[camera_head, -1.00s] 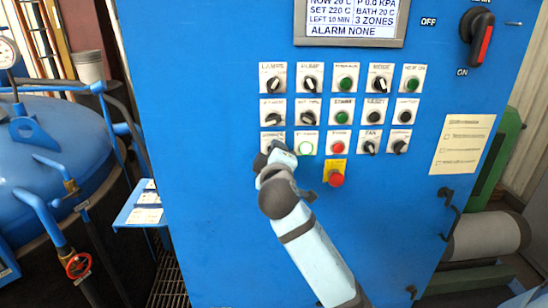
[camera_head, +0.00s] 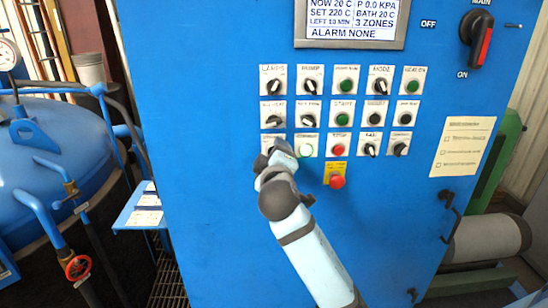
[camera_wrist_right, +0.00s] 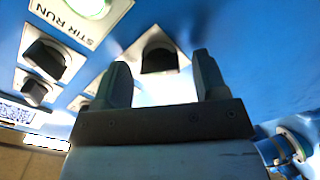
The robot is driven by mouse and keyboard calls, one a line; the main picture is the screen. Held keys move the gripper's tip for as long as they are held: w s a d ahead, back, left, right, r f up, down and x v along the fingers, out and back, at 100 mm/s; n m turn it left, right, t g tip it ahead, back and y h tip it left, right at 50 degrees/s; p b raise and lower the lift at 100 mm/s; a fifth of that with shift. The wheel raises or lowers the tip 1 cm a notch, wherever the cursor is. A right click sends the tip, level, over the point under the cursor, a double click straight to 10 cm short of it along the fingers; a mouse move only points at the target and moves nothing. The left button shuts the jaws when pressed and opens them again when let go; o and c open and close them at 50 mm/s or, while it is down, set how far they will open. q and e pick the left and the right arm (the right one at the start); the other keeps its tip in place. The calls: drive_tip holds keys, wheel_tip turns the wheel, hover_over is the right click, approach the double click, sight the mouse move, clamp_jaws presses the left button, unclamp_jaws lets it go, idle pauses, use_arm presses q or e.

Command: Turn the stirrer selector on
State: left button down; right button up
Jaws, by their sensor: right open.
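The stirrer selector is a black knob on a white plate at the left end of the third row of the blue panel. In the head view its plate (camera_head: 272,137) shows only in part, with my right gripper (camera_head: 271,152) in front of the knob. In the right wrist view the knob (camera_wrist_right: 158,58) appears between the two fingertips of my open right gripper (camera_wrist_right: 161,62). I cannot tell whether the fingers touch it. The STIR RUN lamp (camera_head: 306,148) beside it looks pale with a green ring. My left gripper is out of view.
Other selectors and green buttons fill the rows above. A red stop button (camera_head: 339,149) and a red emergency button (camera_head: 337,181) are to the right. The main switch (camera_head: 478,37) is at top right. A blue vessel (camera_head: 55,160) stands left.

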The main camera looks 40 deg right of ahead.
drive_tip(key=shift+s, duration=0.1)
drive_tip(key=b+v, duration=0.2)
drive_tip(key=v, duration=1.1)
drive_tip(key=shift+s+a, duration=0.2)
drive_tip(key=shift+a, duration=0.05)
drive_tip(key=shift+f, duration=0.1)
drive_tip(key=a+f+n+g+y+p, duration=0.1)
drive_tip(key=a+f+y+p, duration=0.2)
drive_tip(key=f, duration=0.7)
drive_tip(key=a+f+n+y, duration=0.1)
drive_tip(key=a+f+y, duration=0.35)
drive_tip(key=f, duration=0.65)
drive_tip(key=s+a+f+m+g+y+p, duration=0.2)
drive_tip(key=s+f+m+g+y, duration=0.1)
drive_tip(key=s+f, duration=1.2)
wheel_tip(320, 180, down, 2)
drive_tip(key=shift+f+m+y, duration=0.25)
drive_tip(key=shift+m+y, duration=0.55)
drive_tip(key=shift+y, duration=0.15)
